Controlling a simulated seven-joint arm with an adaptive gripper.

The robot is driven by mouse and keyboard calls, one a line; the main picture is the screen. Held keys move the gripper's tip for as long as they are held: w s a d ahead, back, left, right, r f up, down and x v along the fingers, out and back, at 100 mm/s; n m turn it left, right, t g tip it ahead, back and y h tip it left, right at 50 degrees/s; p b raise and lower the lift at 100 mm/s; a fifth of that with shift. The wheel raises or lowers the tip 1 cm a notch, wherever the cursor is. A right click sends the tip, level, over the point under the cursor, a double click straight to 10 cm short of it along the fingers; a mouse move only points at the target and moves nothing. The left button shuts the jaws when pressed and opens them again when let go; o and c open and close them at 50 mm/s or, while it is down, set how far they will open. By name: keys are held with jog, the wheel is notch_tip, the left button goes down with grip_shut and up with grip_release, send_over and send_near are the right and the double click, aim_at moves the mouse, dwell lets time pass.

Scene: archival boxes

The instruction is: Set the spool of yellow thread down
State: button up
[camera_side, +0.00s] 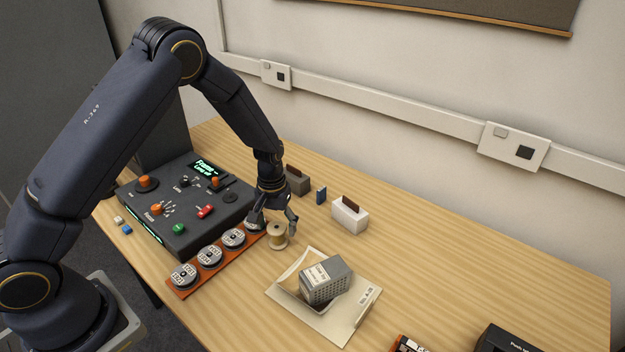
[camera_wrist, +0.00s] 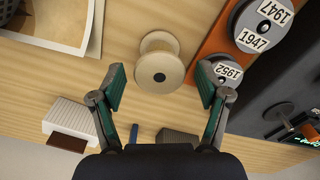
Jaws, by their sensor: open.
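The spool of thread (camera_side: 277,238), pale yellow-tan with flat round ends, stands upright on the wooden table beside the orange rack's far end. In the wrist view the spool (camera_wrist: 159,60) shows its round top, with a dark centre hole, nearest me. My gripper (camera_side: 277,222) is just above and around the spool's upper part in the side view. In the wrist view my gripper's fingers (camera_wrist: 161,76) are spread wide, one on each side of the spool, with clear gaps. Nothing is held between them.
The orange rack (camera_side: 219,262) holds several grey numbered discs close to the spool. A paper tray (camera_side: 337,325) with a grey box (camera_side: 325,280) lies in front. A control console (camera_side: 185,212) is at left. The table's right side is mostly clear.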

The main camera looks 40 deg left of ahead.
notch_tip(320, 180, up, 11)
notch_tip(320, 180, up, 10)
jog(key=m+t, duration=0.1)
jog(key=t, duration=0.1)
send_over(276, 227)
jog(key=s, duration=0.5)
jog(key=s+r+m+t, duration=0.1)
jog(key=s+r, duration=0.3)
jog(key=s, duration=0.4)
jog(key=s+r+m+t, duration=0.2)
jog(key=s+r, duration=0.3)
jog(key=s, duration=0.3)
jog(key=shift+s, duration=0.4)
jog(key=shift+s+f+m+t, duration=0.1)
jog(key=shift+s+m+t, duration=0.2)
jog(key=shift+s, duration=0.2)
jog(key=shift+c, duration=1.1)
